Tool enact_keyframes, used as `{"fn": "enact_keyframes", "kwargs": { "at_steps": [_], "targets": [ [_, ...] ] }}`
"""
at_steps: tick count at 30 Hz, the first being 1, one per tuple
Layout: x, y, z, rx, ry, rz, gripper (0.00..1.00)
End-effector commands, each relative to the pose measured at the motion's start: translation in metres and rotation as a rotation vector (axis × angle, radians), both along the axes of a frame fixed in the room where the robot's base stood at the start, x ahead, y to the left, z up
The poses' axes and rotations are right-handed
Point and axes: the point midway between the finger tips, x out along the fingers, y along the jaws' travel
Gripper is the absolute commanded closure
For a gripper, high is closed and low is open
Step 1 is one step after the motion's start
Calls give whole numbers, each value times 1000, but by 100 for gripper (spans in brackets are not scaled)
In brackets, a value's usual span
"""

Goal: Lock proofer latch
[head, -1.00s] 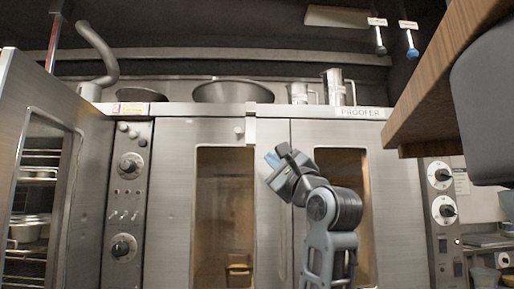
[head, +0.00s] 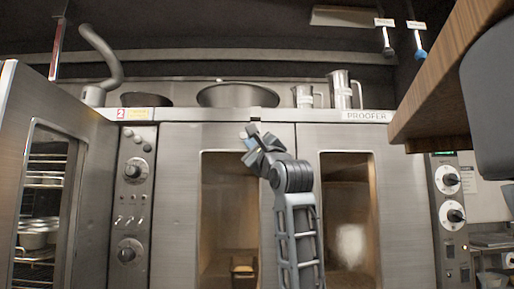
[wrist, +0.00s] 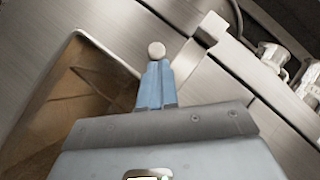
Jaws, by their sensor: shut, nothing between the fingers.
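The proofer (head: 366,116) is a steel cabinet with two closed windowed doors, the left door (head: 177,180) and the right door (head: 385,200). My gripper (head: 248,142) is shut and empty.
A wide bowl (head: 238,95) and metal jugs (head: 342,90) stand on top of the proofer. An open oven door (head: 92,190) is at the left. A wooden shelf (head: 435,105) overhangs at the upper right. A control panel (head: 131,200) is left of the doors.

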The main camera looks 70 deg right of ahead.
Motion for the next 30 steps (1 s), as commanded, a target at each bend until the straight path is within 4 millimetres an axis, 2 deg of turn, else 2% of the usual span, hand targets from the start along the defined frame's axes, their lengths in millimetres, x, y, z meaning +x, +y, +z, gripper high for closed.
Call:
{"fn": "enact_keyframes", "kwargs": {
  "at_steps": [8, 18, 30],
  "targets": [
    [0, 0, 0, 0, 0, 0, 100],
    [1, 1, 29, 1, -1, 3, 100],
    [0, 0, 30, 0, 1, 0, 100]
  ]
}}
